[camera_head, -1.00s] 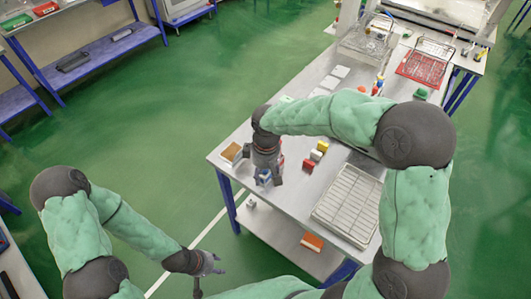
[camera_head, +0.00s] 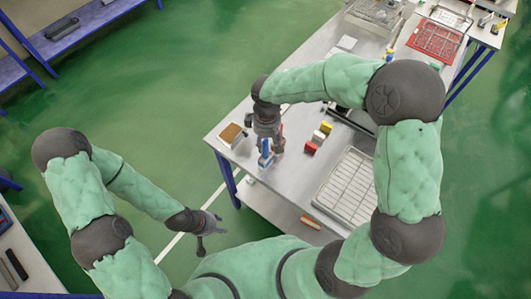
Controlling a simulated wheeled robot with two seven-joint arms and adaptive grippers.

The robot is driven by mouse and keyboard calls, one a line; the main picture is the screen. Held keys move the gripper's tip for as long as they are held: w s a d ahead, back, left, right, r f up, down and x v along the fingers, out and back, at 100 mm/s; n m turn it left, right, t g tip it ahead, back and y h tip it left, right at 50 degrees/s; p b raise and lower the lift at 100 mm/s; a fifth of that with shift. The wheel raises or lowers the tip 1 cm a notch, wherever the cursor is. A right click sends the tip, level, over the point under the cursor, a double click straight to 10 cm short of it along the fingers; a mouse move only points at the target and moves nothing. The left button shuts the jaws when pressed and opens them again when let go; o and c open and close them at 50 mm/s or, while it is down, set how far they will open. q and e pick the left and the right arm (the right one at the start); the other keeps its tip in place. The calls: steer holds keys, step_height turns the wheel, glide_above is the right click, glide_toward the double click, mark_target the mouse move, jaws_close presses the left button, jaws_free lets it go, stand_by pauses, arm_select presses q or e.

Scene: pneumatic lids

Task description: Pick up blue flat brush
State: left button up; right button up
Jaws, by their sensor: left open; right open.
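A blue item, which looks like the blue flat brush (camera_head: 265,158), stands near the left edge of the metal table (camera_head: 290,185). My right gripper (camera_head: 265,150) points down over it, open, with its fingers about the brush. I cannot tell whether the fingers touch it, and the gripper hides part of it. My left gripper (camera_head: 212,228) is open and empty, low in front of the table's left side.
A brown-topped block (camera_head: 231,134) lies left of the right gripper. Red (camera_head: 310,148), white (camera_head: 319,137) and yellow (camera_head: 326,127) blocks stand to the right. A pale compartment tray (camera_head: 349,187) and a red rack (camera_head: 434,40) lie further right. An orange-brown item (camera_head: 310,222) is on the lower shelf.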

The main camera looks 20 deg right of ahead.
mark_target(265, 148)
step_height(265, 148, down, 4)
steer(key=shift+a+f, duration=0.15)
steer(key=shift+f, duration=0.05)
jaws_close()
